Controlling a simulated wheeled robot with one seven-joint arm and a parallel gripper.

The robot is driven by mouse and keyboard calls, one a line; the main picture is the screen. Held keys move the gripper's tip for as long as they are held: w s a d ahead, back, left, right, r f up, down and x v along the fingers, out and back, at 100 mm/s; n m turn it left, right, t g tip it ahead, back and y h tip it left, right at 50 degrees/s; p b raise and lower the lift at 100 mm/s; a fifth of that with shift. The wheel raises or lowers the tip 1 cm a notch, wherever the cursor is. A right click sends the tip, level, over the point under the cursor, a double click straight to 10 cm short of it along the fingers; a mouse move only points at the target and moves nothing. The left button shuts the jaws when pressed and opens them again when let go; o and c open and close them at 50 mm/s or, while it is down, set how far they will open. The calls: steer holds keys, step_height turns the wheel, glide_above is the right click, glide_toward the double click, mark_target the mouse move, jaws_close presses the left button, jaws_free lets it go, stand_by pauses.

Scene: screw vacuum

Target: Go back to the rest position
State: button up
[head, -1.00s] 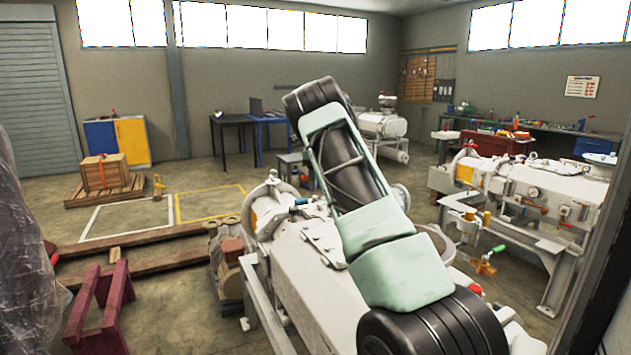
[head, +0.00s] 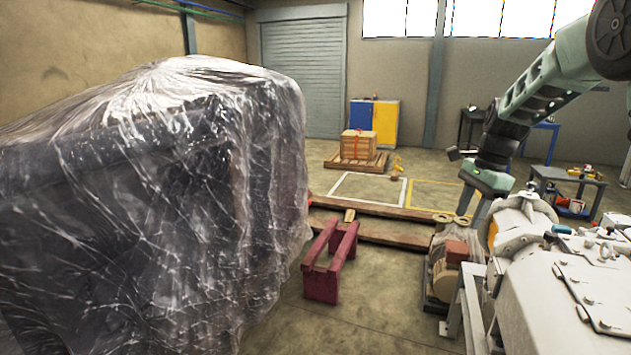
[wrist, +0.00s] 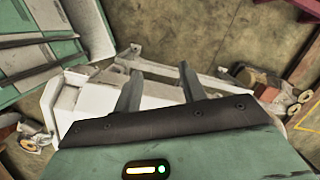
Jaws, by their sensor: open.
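My gripper (wrist: 158,84) shows in the wrist view with its two grey fingers apart and nothing between them. Below the fingers, in that view, are white machine parts (wrist: 85,104) and the concrete floor. In the head view my arm reaches in from the upper right and bends down, with its green wrist (head: 488,181) hanging beside the white vacuum machine (head: 575,275). I cannot tell the distance between the gripper and the machine.
A large plastic-wrapped bulk (head: 170,210) fills the left. A dark red trestle (head: 322,278) stands beside it. Wooden beams (head: 400,228) lie on the floor, with a crate (head: 359,145) on a pallet behind.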

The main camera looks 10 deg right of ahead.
steer(key=s+a+n+g, duration=0.1)
steer(key=s+a+n, duration=0.5)
steer(key=a, duration=0.5)
steer(key=s+a+n, duration=0.6)
steer(key=s+a, duration=0.1)
steer(key=a, duration=0.5)
steer(key=s+a+f+n, duration=0.2)
steer(key=s+a+n, duration=0.1)
steer(key=s+n, duration=0.4)
steer(key=s+a+f+n+h, duration=0.1)
steer(key=s+a+n, duration=0.3)
steer(key=s, duration=1)
steer(key=f+n, duration=0.1)
steer(key=n, duration=0.2)
steer(key=shift+h, duration=0.3)
steer(key=shift+s, duration=0.1)
steer(key=shift+c, duration=0.5)
steer(key=shift+d, duration=0.2)
